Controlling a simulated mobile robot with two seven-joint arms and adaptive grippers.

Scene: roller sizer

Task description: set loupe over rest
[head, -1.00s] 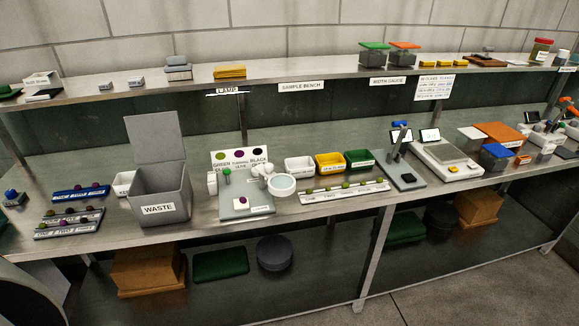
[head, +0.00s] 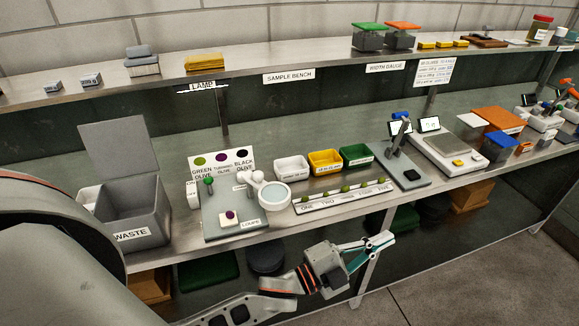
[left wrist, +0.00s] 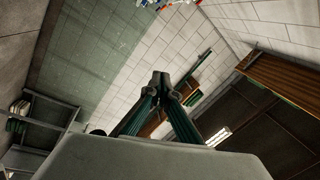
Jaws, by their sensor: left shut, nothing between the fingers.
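The loupe (head: 275,195) is a round lens in a white ring on a jointed white arm. Its ring is at the right edge of a grey-green base plate (head: 212,230) labelled LOUPE. The rest looks to be the small white square block (head: 229,219) on that plate, with a dark purple olive on it. The loupe ring is to the right of the block, not over it. My left gripper (head: 388,240) is in front of the bench, right of and below the loupe, shut and empty. Its closed fingers also show in the left wrist view (left wrist: 161,78). My right gripper is not in view.
A green-knobbed post (head: 209,183) stands on the plate. The WASTE bin (head: 140,225) stands left of it. White, yellow and green trays (head: 325,162) and a numbered olive strip (head: 345,196) lie right. An upper shelf (head: 260,72) runs behind.

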